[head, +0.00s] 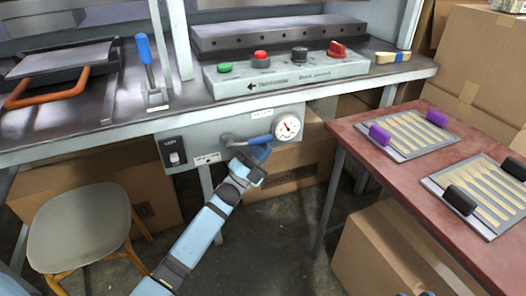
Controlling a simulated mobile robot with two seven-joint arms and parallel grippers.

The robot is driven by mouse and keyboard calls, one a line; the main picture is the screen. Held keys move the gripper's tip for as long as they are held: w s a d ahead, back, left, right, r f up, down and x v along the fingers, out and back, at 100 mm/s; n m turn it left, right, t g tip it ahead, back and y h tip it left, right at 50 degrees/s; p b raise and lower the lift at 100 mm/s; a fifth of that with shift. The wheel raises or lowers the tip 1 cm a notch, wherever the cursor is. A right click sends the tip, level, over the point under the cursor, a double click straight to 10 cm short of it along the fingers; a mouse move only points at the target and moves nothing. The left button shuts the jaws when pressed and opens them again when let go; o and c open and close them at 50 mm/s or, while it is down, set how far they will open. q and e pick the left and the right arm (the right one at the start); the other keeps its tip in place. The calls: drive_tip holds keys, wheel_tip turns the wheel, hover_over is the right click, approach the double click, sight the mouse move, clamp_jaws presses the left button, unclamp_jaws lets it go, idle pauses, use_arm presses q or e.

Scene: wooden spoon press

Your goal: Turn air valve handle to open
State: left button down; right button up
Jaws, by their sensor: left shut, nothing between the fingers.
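The air valve handle (250,141) is a blue lever on the grey panel (205,143) under the workbench front. It lies nearly level, between a grey valve body on its left and a round white gauge (287,127) on its right. My left gripper (255,158) is shut with nothing between its fingers, just below the handle and very close to it. I cannot tell whether it touches the handle. A black switch (174,151) sits at the panel's left end.
On the bench, a control box (285,76) carries green, red and black buttons and a red knob. A red table (352,139) with trays of wooden spoons stands at right. A stool (80,228) stands at left. Cardboard boxes (392,252) crowd the floor.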

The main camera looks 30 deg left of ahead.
use_arm(q)
drive_tip(key=shift+r, duration=0.1)
use_arm(e)
drive_tip(key=shift+r, duration=0.1)
use_arm(q)
drive_tip(key=p+v, duration=0.2)
drive_tip(key=v, duration=1.2)
use_arm(e)
wheel_tip(320, 180, up, 4)
drive_tip(key=shift+d+f+m+t, duration=0.15)
drive_tip(key=shift+f+m+t, duration=0.15)
drive_tip(key=shift+t, duration=0.5)
drive_tip(key=shift+s+f, duration=0.1)
drive_tip(key=shift+f, duration=0.1)
